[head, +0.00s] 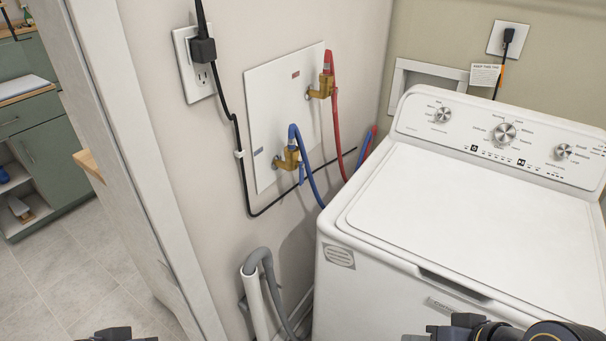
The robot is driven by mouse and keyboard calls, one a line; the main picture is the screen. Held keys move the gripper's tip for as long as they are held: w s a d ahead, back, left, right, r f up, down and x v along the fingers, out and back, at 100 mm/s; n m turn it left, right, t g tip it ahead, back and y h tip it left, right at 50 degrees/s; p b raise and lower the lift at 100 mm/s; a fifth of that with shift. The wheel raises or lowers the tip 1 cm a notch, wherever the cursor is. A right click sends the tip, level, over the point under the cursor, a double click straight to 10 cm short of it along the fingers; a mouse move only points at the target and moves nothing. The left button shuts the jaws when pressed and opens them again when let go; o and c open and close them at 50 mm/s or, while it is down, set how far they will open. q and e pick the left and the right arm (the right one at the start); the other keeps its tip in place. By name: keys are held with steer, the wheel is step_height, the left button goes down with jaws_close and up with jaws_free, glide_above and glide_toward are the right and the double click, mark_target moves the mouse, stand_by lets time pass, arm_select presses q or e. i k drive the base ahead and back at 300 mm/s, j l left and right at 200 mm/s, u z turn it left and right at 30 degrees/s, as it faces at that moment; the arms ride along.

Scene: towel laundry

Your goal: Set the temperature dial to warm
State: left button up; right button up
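A white top-loading washer (450,230) stands at the right with its lid shut. Its raised control panel carries three silver dials: a left dial (442,115), a larger middle dial (504,133) and a right dial (563,151). The print around them is too small to tell which one is the temperature dial or where it points. A small part of my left gripper (115,334) shows at the bottom left edge. Part of my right gripper (455,328) shows at the bottom right, in front of the washer and well below the panel. The fingers of both are cut off by the frame.
A wall plate holds two brass valves with a red hose (333,120) and a blue hose (308,170). A grey drain hose (262,262) stands left of the washer. A door frame (130,150) and green cabinets (45,150) are at the left. The lid top is clear.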

mark_target(444, 114)
steer(key=z, duration=1.25)
